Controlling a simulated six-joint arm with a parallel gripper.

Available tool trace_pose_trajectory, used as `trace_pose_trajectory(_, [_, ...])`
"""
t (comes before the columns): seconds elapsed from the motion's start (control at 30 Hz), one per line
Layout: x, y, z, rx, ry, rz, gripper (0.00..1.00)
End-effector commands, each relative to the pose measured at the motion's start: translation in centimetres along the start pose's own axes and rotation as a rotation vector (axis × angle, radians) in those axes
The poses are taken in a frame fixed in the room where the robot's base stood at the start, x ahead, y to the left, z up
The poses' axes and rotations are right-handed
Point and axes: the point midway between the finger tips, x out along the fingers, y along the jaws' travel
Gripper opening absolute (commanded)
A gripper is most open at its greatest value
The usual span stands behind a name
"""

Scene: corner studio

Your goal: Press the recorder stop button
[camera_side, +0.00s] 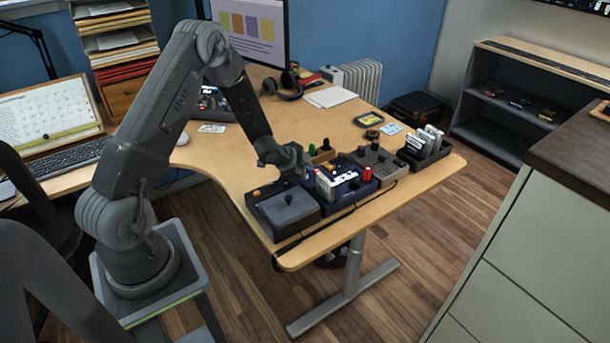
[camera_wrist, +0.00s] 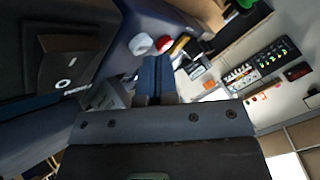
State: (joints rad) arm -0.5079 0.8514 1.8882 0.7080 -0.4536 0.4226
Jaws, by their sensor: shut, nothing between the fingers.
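A navy box-shaped device (camera_side: 350,197), which looks like the recorder, stands on the desk near its front right corner. It has a lit white panel (camera_side: 343,182) and a red part (camera_side: 367,174) at its right. In the wrist view, a round red button with a pale rim (camera_wrist: 165,44) sits beside a white round button (camera_wrist: 141,44) on a navy surface. I cannot read which is stop. My gripper (camera_side: 303,170) is shut and empty, above the left side of the navy device. Its fingertips (camera_wrist: 155,62) appear just below the buttons in the wrist view; contact is unclear.
Left of it is a dark box with a joystick (camera_side: 289,200) and orange knob. To the right are a grey knobbed box (camera_side: 375,160) and a black rack with white pieces (camera_side: 432,150). Headphones (camera_side: 283,86) and a monitor stand behind. The desk's middle is mostly clear.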

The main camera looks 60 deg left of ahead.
Motion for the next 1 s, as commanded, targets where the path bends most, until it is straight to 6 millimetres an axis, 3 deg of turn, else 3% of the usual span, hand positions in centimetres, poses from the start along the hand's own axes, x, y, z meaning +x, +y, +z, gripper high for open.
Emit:
trace_pose_trajectory(0.43, [-0.6, -0.4, -0.5, 0.000, 0.001, -0.001, 0.00])
trace_pose_trajectory(1.0, [-4.2, -3.0, -3.1, 0.002, 0.002, -0.001, 0.00])
